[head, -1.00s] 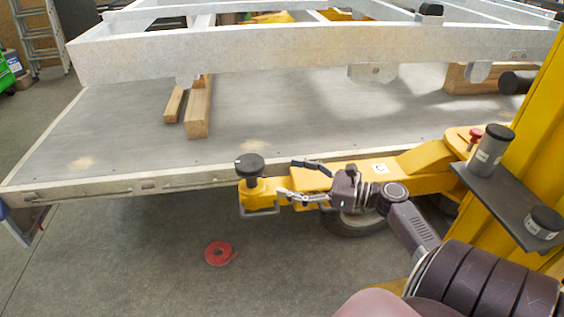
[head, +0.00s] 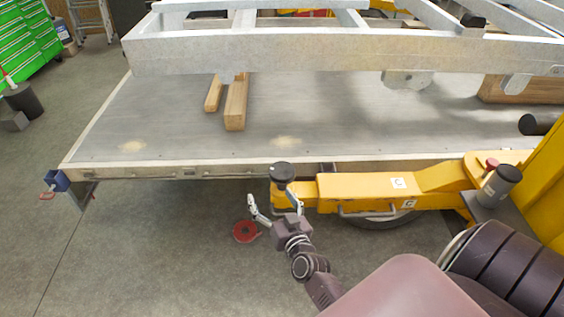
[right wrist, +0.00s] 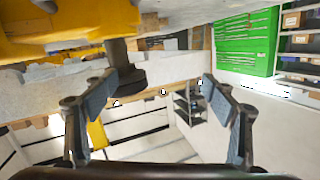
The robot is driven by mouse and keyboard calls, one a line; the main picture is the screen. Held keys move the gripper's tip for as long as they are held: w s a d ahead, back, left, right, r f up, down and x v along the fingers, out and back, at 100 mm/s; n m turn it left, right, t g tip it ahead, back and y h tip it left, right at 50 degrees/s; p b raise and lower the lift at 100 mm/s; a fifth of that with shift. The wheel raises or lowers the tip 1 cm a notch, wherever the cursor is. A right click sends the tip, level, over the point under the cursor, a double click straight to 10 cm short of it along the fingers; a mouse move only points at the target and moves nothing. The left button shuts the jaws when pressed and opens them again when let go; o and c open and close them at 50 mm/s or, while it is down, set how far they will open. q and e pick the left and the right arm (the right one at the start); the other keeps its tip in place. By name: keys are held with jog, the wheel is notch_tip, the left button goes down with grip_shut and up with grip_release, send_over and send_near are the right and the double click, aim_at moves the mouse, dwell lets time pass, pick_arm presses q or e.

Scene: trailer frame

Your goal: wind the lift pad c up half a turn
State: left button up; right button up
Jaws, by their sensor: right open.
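Lift pad c, a black round pad (head: 282,172), sits on a short stem at the left end of the yellow lift arm (head: 350,190), which bears a C label. My right gripper (head: 272,198) is open and empty just below and in front of the pad, one finger near the pad and the other out to the left. In the right wrist view, which looks upside down, the pad (right wrist: 127,77) hangs near the left finger, off-centre and seemingly beyond the fingertips of the gripper (right wrist: 158,88). Contact cannot be told. My left gripper is not in view.
The trailer bed (head: 180,135) is just behind the pad, with wooden blocks (head: 236,105) and a galvanised frame (head: 260,50) above. A red ring (head: 246,231) lies on the floor. The yellow post (head: 545,170) stands at right.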

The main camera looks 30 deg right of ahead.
aim_at(283, 169)
jog(key=d+h, duration=0.1)
jog(key=d+r+h, duration=0.1)
jog(key=d+h, duration=0.1)
jog(key=d+m+h, duration=0.1)
jog(key=h, duration=0.1)
jog(key=shift+s+d+r+p, duration=0.15)
jog(key=shift+s+r+p, duration=0.15)
jog(key=shift+s+r, duration=0.1)
jog(key=shift+w+d, duration=0.15)
jog(key=b+x, duration=0.2)
jog(key=x, duration=0.4)
jog(key=shift+w+d+f, duration=0.1)
jog(key=shift+w+d+b, duration=0.25)
jog(key=shift+w+b, duration=0.15)
jog(key=shift+w, duration=0.1)
jog(key=c, duration=1.2)
jog(key=shift+d+n+t+y, duration=0.1)
jog(key=shift+n+t+y, duration=0.2)
jog(key=shift+n+y, duration=0.5)
jog(key=shift+y, duration=0.3)
